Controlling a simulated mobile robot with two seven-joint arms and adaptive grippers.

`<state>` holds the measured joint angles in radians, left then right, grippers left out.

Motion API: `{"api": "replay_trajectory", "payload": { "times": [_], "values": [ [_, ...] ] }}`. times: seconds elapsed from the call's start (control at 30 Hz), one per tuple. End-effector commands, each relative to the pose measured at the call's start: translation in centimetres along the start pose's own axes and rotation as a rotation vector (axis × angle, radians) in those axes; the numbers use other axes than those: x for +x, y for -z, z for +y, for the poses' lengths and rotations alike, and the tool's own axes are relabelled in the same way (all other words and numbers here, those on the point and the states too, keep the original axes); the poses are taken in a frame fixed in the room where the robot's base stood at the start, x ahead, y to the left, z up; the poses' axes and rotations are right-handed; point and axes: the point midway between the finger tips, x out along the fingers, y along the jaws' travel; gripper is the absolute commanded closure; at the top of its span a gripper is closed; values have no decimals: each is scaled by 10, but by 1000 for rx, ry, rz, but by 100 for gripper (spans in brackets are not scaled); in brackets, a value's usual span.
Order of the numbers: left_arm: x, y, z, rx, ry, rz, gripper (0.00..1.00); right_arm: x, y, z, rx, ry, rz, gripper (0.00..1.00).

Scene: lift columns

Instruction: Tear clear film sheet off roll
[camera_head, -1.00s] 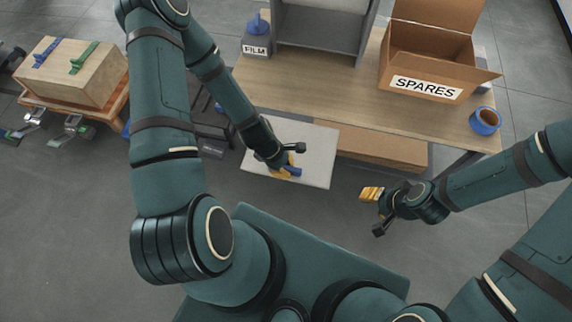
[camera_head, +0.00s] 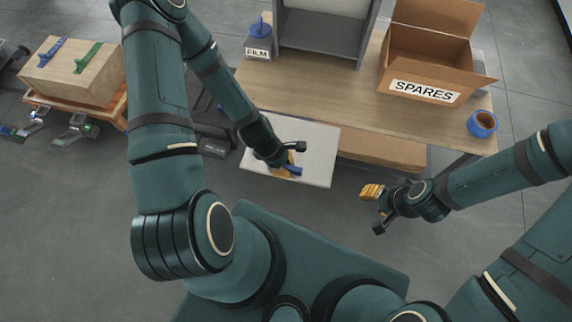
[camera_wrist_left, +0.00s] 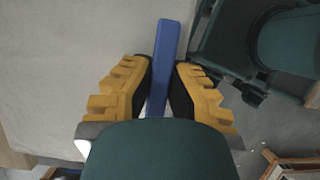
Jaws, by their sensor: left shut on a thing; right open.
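My left gripper (camera_head: 291,168) is over a pale flat panel (camera_head: 318,150) in front of the table. In the left wrist view its yellow fingers (camera_wrist_left: 162,88) are shut on a blue bar (camera_wrist_left: 166,50), which points away from the wrist. My right gripper (camera_head: 373,206) is open and empty above the floor, right of the panel. A grey block with a blue top, labelled FILM (camera_head: 258,52), stands at the table's back left. I cannot make out any clear film.
The wooden table (camera_head: 320,85) carries a grey shelf unit (camera_head: 322,40), an open SPARES box (camera_head: 425,70) and a blue ring-shaped roll (camera_head: 482,123) at its right end. A wooden crate (camera_head: 70,75) with blue and green straps stands far left. Floor around my right gripper is clear.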

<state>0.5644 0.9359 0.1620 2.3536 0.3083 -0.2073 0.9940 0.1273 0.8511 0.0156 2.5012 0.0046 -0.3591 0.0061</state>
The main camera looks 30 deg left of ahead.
Motion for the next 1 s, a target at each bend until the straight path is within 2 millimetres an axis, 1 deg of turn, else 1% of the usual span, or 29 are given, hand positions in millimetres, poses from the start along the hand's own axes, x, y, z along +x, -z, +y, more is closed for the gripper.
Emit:
{"api": "replay_trajectory", "payload": {
  "times": [0.03, 0.1, 0.5, 0.87, 1.0],
  "values": [
    [-6, -2, -1, 0, -1, 0, 100, -4, 0, -2, 0, 0, 0, 53],
    [-10, -4, -2, 0, -1, 0, 100, -8, 1, -3, 0, 0, 0, 53],
    [-34, -14, -8, 0, -1, 0, 100, -25, 2, -9, 0, 0, 0, 53],
    [-34, -15, -9, 6, 1, 0, 100, -24, 2, -9, 0, 0, 0, 53],
    [-31, -20, -6, 72, 26, 1, 100, -23, 2, -9, 0, 0, 1, 53]
  ]
}}
